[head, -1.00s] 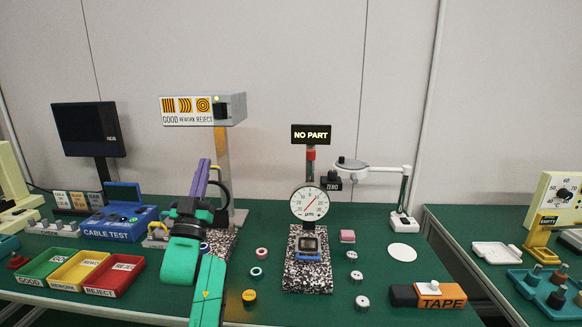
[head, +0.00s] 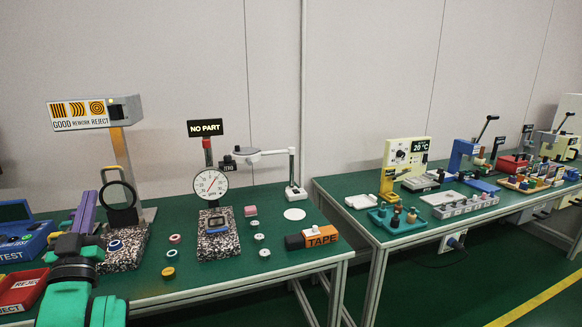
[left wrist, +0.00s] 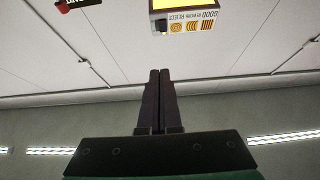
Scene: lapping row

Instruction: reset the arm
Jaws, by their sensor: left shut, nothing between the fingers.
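My left arm comes up from the bottom left of the head view, with its green wrist low over the first table. The left gripper (head: 85,208) is purple, points upward and stands left of the ring-shaped magnifier. In the left wrist view the two dark fingers of the left gripper (left wrist: 160,75) lie side by side, closed, with nothing between them. They point up toward the ceiling. My right gripper is in neither view.
A lit sign box (head: 95,113) on a post stands close behind the gripper. A dial gauge (head: 211,183) on a speckled base, small rings and an orange tape box (head: 320,236) are to the right. A second green table (head: 400,232) stands beyond a gap.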

